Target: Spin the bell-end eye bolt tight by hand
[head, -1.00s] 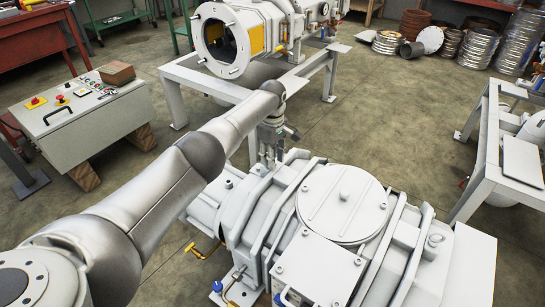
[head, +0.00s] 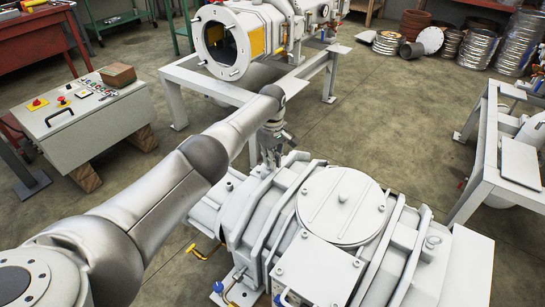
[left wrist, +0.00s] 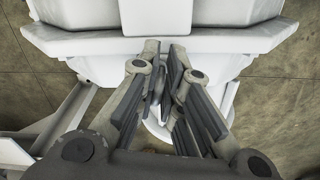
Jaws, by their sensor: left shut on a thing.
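My left gripper (head: 271,163) points down at the far end of the white vacuum pump (head: 300,254), beside its ribbed casing. In the left wrist view the fingers (left wrist: 168,88) are close together in front of the pump's pale flange (left wrist: 90,43). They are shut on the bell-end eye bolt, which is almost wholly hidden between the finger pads. How deep the bolt sits cannot be seen. My right gripper is in neither view.
A round cover (head: 340,207) lies on top of the pump. Another pump unit on a white frame (head: 180,75) stands behind. A control box (head: 80,120) stands at left and a second white frame (head: 480,165) at right. Bare floor lies between.

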